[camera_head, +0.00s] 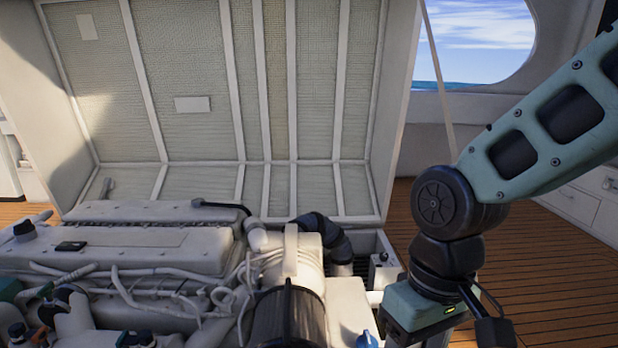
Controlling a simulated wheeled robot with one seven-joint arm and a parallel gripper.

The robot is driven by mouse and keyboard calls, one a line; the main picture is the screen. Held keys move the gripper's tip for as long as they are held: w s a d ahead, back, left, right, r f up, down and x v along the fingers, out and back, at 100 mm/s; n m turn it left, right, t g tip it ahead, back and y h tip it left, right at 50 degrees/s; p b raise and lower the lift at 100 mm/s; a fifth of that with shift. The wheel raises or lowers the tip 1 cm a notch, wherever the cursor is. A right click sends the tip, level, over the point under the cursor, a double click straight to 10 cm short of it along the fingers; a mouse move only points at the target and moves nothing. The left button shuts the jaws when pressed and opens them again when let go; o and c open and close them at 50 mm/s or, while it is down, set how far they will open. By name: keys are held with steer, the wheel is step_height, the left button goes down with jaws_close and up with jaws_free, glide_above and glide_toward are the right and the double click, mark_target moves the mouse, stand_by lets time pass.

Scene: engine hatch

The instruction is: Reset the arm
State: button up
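My arm (545,130) comes in from the right edge and bends down at a black round joint (446,200). Below that joint, the teal wrist end of my gripper (418,312), with a small green light, points down at the bottom edge. It is at the right front of the engine. The fingers are cut off below the frame, so I cannot tell whether they are open or shut, or whether they hold anything.
The white engine (150,248), with hoses and a black cylinder (289,318), fills the lower left. The raised hatch lid (210,135) stands behind it. Wooden deck (530,255) lies clear to the right, before white drawers (585,205). A blue-capped part (367,340) is close left of my wrist.

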steer(key=s+d+n+t, duration=0.1)
steer(key=s+n, duration=0.2)
steer(key=s, duration=0.5)
step_height(320, 180, up, 28)
steer(key=p, duration=2.7)
steer(key=shift+f+h, duration=0.2)
steer(key=shift+h, duration=0.1)
